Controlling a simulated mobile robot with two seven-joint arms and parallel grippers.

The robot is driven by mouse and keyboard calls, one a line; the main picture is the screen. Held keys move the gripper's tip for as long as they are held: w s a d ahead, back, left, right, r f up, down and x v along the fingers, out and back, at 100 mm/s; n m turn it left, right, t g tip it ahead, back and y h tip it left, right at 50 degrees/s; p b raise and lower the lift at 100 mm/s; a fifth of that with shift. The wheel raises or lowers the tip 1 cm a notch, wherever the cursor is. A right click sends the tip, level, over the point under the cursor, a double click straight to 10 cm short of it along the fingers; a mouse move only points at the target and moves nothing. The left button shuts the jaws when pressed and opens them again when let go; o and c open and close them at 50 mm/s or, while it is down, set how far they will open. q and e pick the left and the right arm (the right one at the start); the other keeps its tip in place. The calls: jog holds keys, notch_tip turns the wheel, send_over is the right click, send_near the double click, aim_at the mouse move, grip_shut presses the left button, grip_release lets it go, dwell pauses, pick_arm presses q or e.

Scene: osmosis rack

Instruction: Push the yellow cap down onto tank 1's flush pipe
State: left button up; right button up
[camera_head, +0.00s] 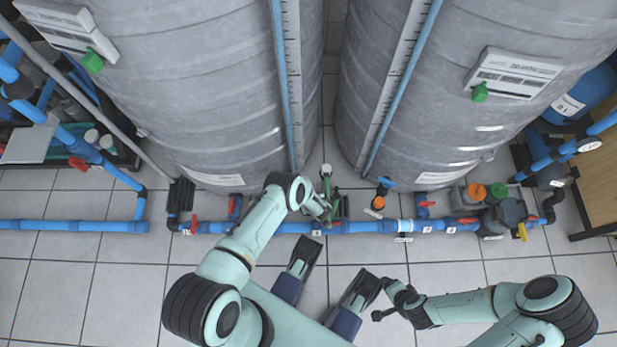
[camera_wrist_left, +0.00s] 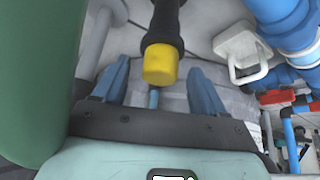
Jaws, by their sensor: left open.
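The yellow cap (camera_wrist_left: 160,64) shows in the left wrist view on the end of a dark pipe (camera_wrist_left: 166,22). The two blue fingers of my left gripper (camera_wrist_left: 158,70) are apart, one on each side of the cap in the picture. I see no contact between cap and fingers. In the head view my left gripper (camera_head: 322,208) is low by the blue floor pipe, between the two grey tanks (camera_head: 215,90); I cannot make out the cap there. My right gripper (camera_head: 388,298) is over the tiled floor at lower right, its jaws too small to read.
A blue pipe (camera_head: 365,227) with red valve handles runs along the floor before the tanks. An orange-capped fitting (camera_head: 378,203) stands right of my left gripper. In the wrist view, a white bracket (camera_wrist_left: 241,50) and blue pipes are at right. Floor tiles in front are clear.

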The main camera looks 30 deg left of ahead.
pick_arm(q)
jog(key=shift+f, duration=0.2)
jog(key=shift+r, duration=0.1)
pick_arm(e)
jog(key=shift+s+f, duration=0.2)
jog(key=shift+s, duration=0.1)
pick_arm(q)
jog(key=c, duration=1.1)
pick_arm(e)
jog(key=shift+r, duration=0.1)
